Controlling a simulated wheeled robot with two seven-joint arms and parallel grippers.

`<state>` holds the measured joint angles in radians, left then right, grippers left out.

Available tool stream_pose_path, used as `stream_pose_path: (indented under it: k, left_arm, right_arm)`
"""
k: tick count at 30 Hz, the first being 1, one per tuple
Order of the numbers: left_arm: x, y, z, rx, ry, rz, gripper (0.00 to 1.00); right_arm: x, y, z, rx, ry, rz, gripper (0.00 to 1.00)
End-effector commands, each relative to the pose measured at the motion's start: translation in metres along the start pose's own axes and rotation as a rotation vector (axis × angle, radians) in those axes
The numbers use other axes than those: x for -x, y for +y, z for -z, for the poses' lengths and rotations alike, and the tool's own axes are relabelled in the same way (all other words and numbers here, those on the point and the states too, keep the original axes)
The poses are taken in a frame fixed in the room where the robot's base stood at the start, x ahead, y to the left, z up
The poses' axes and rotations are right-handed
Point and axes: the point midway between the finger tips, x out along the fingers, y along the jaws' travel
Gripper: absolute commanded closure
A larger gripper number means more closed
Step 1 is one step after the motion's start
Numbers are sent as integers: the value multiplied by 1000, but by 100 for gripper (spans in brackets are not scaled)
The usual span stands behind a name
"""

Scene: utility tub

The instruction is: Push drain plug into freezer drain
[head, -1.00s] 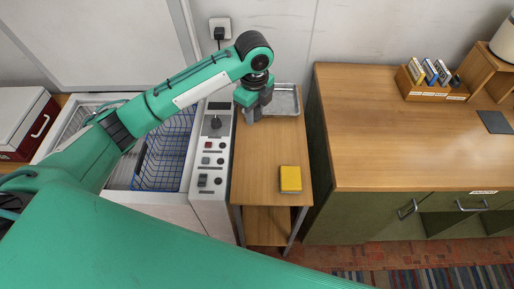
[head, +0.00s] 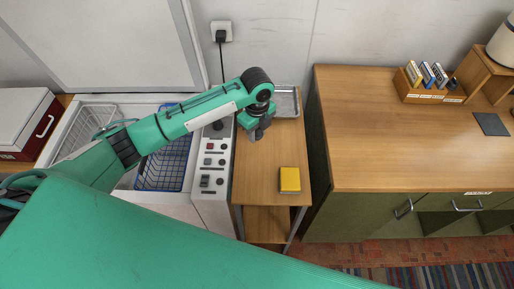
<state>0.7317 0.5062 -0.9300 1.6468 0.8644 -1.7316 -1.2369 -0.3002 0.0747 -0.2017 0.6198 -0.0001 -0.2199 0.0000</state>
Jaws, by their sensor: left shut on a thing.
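The freezer (head: 207,205) is the white open tub at left, with a blue wire basket (head: 165,172) inside and a control panel (head: 211,160) on its right edge. My left gripper (head: 257,135) hangs over the left side of the small wooden table, just right of the panel. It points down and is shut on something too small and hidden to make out. I cannot pick out the drain plug or the drain; my green arm crosses over the freezer and covers part of it. My right gripper is not in view.
A metal tray (head: 286,103) lies at the back of the small wooden table (head: 262,180), and a yellow block (head: 290,179) near its front. A green cabinet with a wooden top (head: 400,140) stands at right. A red and white box (head: 33,125) is at far left.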

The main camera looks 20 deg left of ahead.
Motion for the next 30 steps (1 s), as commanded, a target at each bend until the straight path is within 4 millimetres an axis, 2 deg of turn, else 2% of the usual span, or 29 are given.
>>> stream_pose_path:
  k: [1,6,13,17,21,30]
  left_arm:
    - [-11,1,1,3,2,-5,94]
    - [-47,0,1,2,2,-3,94]
    - [-69,0,1,1,1,-2,94]
    - [-90,0,1,2,1,-3,94]
    - [-101,0,1,2,1,-1,94]
    - [-106,0,0,0,0,1,94]
  right_arm:
    - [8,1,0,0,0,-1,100]
    - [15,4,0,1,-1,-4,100]
    - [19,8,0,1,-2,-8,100]
    - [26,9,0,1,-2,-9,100]
    - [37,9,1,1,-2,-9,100]
    - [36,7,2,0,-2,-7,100]
